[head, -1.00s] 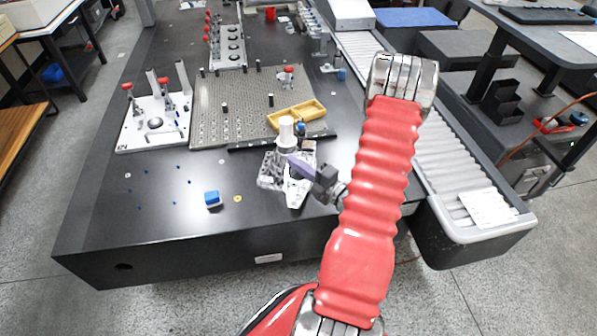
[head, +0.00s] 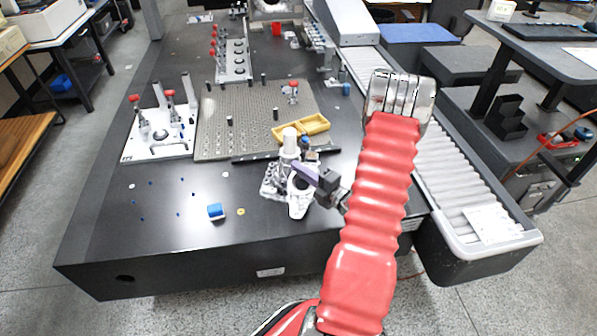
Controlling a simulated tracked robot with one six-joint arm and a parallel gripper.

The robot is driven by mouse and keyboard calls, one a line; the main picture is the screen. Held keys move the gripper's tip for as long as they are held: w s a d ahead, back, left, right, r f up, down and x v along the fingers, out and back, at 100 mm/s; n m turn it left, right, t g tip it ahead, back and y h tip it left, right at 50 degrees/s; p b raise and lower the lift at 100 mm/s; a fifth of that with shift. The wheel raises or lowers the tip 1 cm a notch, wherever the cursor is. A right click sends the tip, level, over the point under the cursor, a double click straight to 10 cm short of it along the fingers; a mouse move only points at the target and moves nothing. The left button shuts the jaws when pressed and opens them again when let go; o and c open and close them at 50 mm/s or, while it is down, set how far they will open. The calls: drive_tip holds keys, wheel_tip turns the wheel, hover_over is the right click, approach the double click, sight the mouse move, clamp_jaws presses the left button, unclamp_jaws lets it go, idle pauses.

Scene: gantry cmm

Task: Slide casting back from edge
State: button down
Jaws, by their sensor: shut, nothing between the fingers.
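The casting (head: 298,207) is a pale grey metal part with holes. It sits on the dark table near the front edge, with a lobe pointing toward that edge. A pale upright cylinder (head: 290,142) stands at its back; I cannot tell whether it is part of the casting. My gripper (head: 300,170) has purple-grey fingers, shut and empty, reaching left over the casting from the right. The fingers hide part of the casting. I cannot tell whether they touch it.
Behind are a black bar (head: 262,157), a yellow tray (head: 301,128) and a perforated plate (head: 242,110). A fixture with red knobs (head: 160,140) stands left. A roller conveyor (head: 440,150) runs along the right.

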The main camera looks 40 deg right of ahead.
drive_tip(key=shift+s+a, duration=0.3)
drive_tip(key=shift+a, duration=0.05)
drive_tip(key=s+a, duration=0.2)
drive_tip(key=shift+s+a, duration=0.1)
drive_tip(key=shift+s, duration=0.25)
drive_tip(key=s, duration=0.9)
drive_tip(key=shift+s, duration=0.3)
